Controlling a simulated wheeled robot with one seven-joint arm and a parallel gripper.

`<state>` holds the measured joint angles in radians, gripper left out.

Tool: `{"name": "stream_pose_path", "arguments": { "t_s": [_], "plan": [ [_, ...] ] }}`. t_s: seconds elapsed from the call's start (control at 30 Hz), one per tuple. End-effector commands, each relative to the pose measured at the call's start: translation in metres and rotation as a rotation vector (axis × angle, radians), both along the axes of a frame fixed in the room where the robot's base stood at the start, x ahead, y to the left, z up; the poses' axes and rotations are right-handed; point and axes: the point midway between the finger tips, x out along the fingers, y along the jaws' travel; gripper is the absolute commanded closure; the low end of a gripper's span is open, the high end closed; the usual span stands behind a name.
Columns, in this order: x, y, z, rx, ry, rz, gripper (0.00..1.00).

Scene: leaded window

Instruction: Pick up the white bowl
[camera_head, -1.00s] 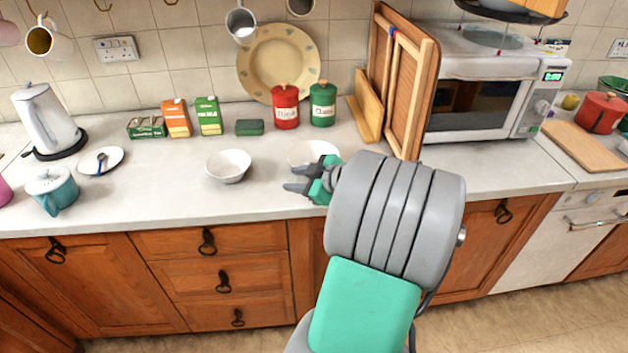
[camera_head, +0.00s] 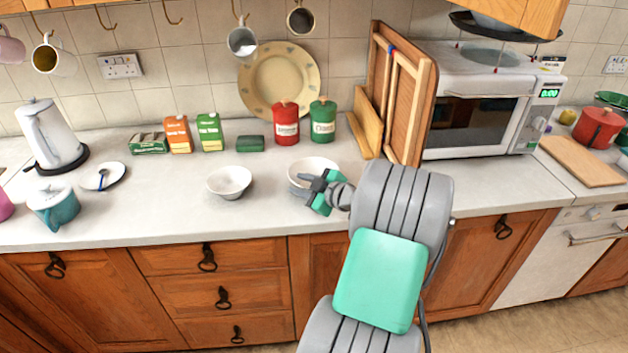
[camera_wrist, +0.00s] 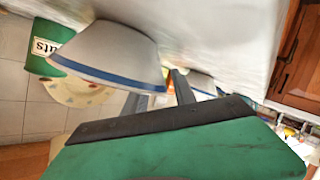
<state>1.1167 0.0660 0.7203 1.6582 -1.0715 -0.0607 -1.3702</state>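Two white bowls stand upright on the counter. The right bowl (camera_head: 313,166) is partly hidden by my gripper (camera_head: 309,185), which is at its near side in the head view. The left bowl (camera_head: 229,181) stands apart from my gripper. In the wrist view, a near bowl with a blue band (camera_wrist: 112,52) fills the upper left, with its rim by my open fingers (camera_wrist: 160,88). The fingers are spread apart. The rim overlaps one finger, and I cannot tell whether it touches. The other bowl (camera_wrist: 200,79) shows small beyond the fingers.
Red (camera_head: 286,124) and green (camera_head: 323,121) canisters stand behind the right bowl. Wooden boards (camera_head: 405,95) lean to its right, beside the microwave (camera_head: 480,110). Cartons (camera_head: 195,134) and a small green box (camera_head: 250,143) stand behind the left bowl. The counter's front strip is clear.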

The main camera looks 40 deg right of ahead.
Motion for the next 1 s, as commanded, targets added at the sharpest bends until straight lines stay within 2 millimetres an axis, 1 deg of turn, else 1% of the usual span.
{"name": "stream_pose_path", "arguments": {
  "t_s": [0.03, 0.37, 1.0],
  "plan": [
    [-0.0001, 0.0, 0.0, 0.0, 0.0, 0.0, 0.73],
    [-0.0004, 0.0001, -0.0001, 0.0, 0.001, 0.001, 1.0],
    [-0.0006, 0.0005, -0.0009, 0.002, 0.002, 0.0, 1.0]
  ]
}}
